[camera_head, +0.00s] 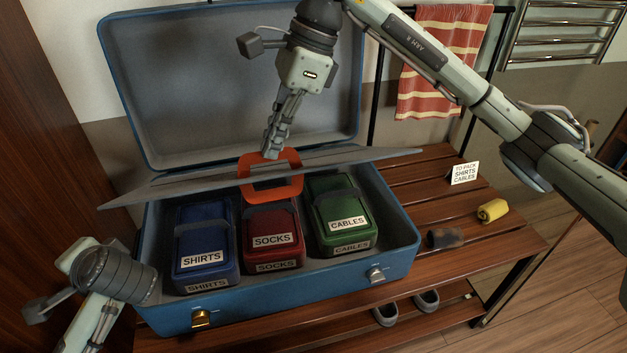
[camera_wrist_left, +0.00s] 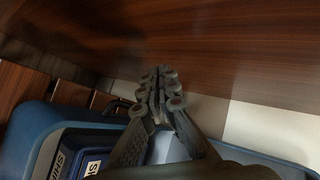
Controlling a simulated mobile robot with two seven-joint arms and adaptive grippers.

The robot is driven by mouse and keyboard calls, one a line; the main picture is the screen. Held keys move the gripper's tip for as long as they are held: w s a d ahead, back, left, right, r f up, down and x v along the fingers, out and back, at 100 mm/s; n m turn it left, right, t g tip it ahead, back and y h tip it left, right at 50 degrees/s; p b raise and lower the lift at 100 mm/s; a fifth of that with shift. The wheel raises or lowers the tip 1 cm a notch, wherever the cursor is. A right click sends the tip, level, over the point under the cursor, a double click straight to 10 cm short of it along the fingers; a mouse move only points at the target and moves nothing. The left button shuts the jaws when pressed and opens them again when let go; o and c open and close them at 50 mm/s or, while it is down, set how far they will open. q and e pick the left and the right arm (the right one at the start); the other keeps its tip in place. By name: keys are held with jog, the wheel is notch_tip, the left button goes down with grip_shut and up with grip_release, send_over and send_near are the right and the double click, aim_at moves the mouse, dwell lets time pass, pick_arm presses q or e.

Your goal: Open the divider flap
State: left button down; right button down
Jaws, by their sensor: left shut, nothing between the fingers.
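The grey divider flap (camera_head: 190,182) of the open blue suitcase (camera_head: 290,304) is tilted up above the compartments, seen nearly edge-on. Its orange handle (camera_head: 292,188) is at its middle. My right gripper (camera_head: 270,152) reaches down from above, its fingers close together at the handle's upper bar and apparently closed on it. The exact contact is hard to see. My left gripper (camera_wrist_left: 158,97) is shut and empty in the left wrist view, with the suitcase's blue edge below it. In the head view my left arm is at the lower left, its fingertips not clear.
Below the flap stand a blue SHIRTS box (camera_head: 205,240), a red SOCKS box (camera_head: 272,240) and a green CABLES box (camera_head: 340,215). A dark roll (camera_head: 445,238), a yellow roll (camera_head: 492,210) and a sign (camera_head: 464,173) are on the bench. The raised lid (camera_head: 190,90) stands behind.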

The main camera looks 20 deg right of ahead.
jog(key=shift+w+d+f, duration=0.15)
pick_arm(q)
jog(key=s+d+r+m+t+h, duration=0.2)
jog(key=s+d+r+m+h, duration=0.15)
jog(key=d+m, duration=0.8)
jog(key=s+d+r+m+t+h, duration=0.2)
jog(key=d+r+m, duration=0.35)
jog(key=d, duration=1.05)
jog(key=s+d+r+m+t+h, duration=0.2)
jog(key=s+d+m+h, duration=0.1)
jog(key=d+m, duration=0.9)
jog(key=d+x, duration=0.1)
jog(key=x, duration=0.9)
jog(key=shift+d+n, duration=0.3)
jog(key=shift+n, duration=0.1)
jog(key=shift+w, duration=0.1)
